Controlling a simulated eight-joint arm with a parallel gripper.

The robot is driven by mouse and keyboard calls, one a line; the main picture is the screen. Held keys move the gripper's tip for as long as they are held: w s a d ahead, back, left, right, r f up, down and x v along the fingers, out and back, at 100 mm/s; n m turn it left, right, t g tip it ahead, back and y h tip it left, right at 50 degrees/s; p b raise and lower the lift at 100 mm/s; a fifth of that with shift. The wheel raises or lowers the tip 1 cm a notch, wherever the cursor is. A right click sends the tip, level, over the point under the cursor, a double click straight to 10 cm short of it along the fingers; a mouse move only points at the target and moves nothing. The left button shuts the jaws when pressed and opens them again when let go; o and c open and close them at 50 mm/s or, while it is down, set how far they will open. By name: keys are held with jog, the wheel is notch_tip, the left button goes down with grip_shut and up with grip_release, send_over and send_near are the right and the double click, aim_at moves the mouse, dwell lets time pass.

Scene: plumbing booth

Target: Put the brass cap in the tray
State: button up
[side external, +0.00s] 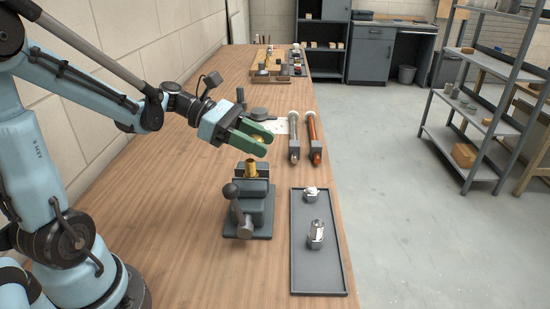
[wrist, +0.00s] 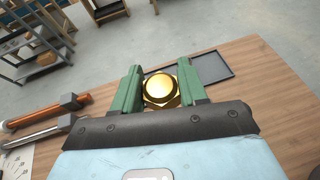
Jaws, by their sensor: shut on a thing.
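The brass cap (wrist: 160,88) is a gold hexagonal piece with a round top, held between the green fingers of my gripper (wrist: 158,90) in the wrist view. In the side external view my gripper (side external: 256,137) is above and behind the vise, and only a little of the cap shows between the fingers. The tray (side external: 294,262) is dark, shallow and rectangular, on the bench to the right of the vise. Part of it also shows beyond the gripper in the wrist view (wrist: 229,69). My gripper is not over the tray in the side external view.
A grey vise (side external: 254,213) holds an upright brass fitting (side external: 251,169) below my gripper. Two silver fittings, one small (side external: 310,193) and one larger (side external: 316,234), are in the tray. Two pipe-like tools (side external: 294,140) lie behind the tray. The tray's near half is mostly clear.

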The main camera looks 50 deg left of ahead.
send_over(252, 161)
notch_tip(252, 161, down, 3)
jog(key=shift+d+r, duration=0.15)
jog(key=shift+f, duration=1.9)
jog(key=shift+f, duration=0.35)
jog(key=shift+f, duration=0.25)
jog(key=shift+c, duration=0.4)
jog(key=o, duration=1.2)
jog(key=shift+c, duration=0.2)
